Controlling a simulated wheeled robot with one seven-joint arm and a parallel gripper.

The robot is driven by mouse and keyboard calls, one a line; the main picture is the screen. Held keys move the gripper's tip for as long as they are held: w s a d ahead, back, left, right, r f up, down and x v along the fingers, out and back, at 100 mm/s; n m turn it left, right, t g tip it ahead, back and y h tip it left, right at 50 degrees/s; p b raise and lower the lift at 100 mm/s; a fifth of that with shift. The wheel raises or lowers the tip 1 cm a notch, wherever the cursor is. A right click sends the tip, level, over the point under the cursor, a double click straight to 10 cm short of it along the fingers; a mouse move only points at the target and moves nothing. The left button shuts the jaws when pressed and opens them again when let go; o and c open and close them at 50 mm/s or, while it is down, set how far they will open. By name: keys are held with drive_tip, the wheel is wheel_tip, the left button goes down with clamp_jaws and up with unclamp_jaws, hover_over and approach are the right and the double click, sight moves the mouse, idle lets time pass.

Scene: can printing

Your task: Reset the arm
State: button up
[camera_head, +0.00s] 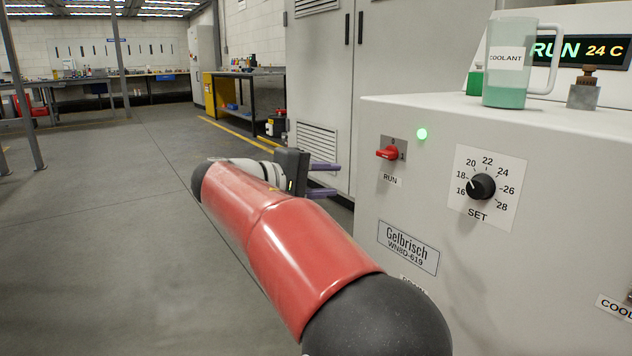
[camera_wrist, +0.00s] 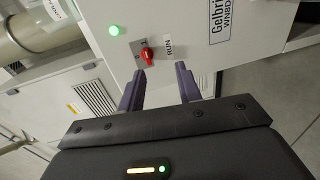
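My gripper (camera_head: 322,181) is at the end of my red arm, in the middle of the head view, left of the grey machine. Its two purple fingers are apart with nothing between them. In the wrist view my gripper (camera_wrist: 160,88) points toward the machine front, with the red switch (camera_wrist: 148,56) beyond the fingertips, not touched.
The grey machine (camera_head: 376,227) fills the right, with a black dial (camera_head: 482,187), a coolant jug (camera_head: 505,62) and a display (camera_head: 585,50) reading RUN 24 C. A tall cabinet (camera_head: 420,35) stands behind. The floor (camera_head: 120,220) at left is clear; workbenches (camera_head: 245,95) stand farther back.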

drive_tip(key=s+d+f+m+g+y+p, duration=0.1)
drive_tip(key=s+d+f+g+y+p, duration=0.15)
drive_tip(key=s+d, duration=0.35)
drive_tip(key=s+d+f+g+y+p, duration=0.1)
drive_tip(key=s+d+y+p, duration=0.1)
drive_tip(key=s+d+y, duration=0.45)
drive_tip(key=s+f+m+y+p, duration=0.2)
drive_tip(key=s+f, duration=0.2)
drive_tip(key=s, duration=0.5)
drive_tip(key=s+d+f+m+y+p, duration=0.1)
drive_tip(key=s+f+m+y+p, duration=0.1)
drive_tip(key=s, duration=0.7)
drive_tip(key=shift+f+m+p, duration=0.6)
drive_tip(key=shift+f+m, duration=0.2)
drive_tip(key=shift+f, duration=0.15)
drive_tip(key=shift+s+d, duration=0.1)
